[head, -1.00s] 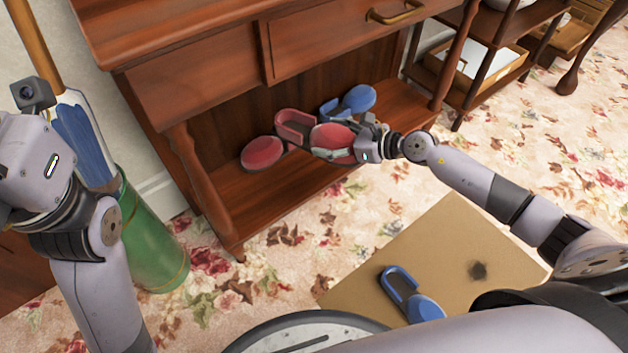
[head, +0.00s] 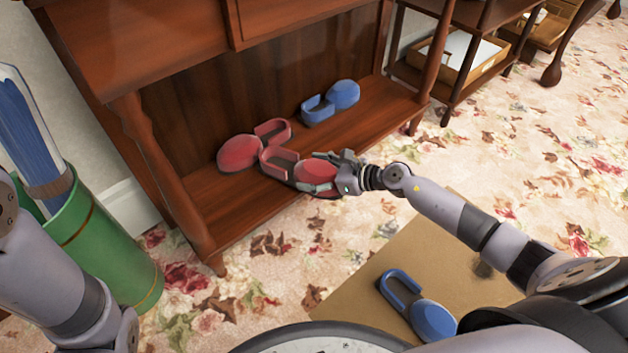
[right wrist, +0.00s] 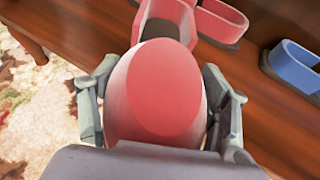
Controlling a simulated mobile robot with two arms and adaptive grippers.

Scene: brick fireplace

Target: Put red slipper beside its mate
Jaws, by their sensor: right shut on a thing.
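The held red slipper (head: 318,171) is at the front edge of the cabinet's low shelf, its open heel end to the left. My right gripper (head: 325,175) is shut on its rounded toe, as the right wrist view shows the fingers on both sides of the toe (right wrist: 160,95). I cannot tell whether it touches the shelf. The other red slipper (head: 238,153) lies on the shelf just behind and to the left, toe pointing left. The two heel ends look close or touching. My left gripper is out of view; only its arm shows.
A blue slipper (head: 343,94) lies deeper on the wooden shelf (head: 385,118). Another blue slipper (head: 430,318) lies on a tan mat (head: 365,262) on the floral carpet. A green umbrella stand (head: 105,245) is at left. The cabinet's turned legs flank the shelf.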

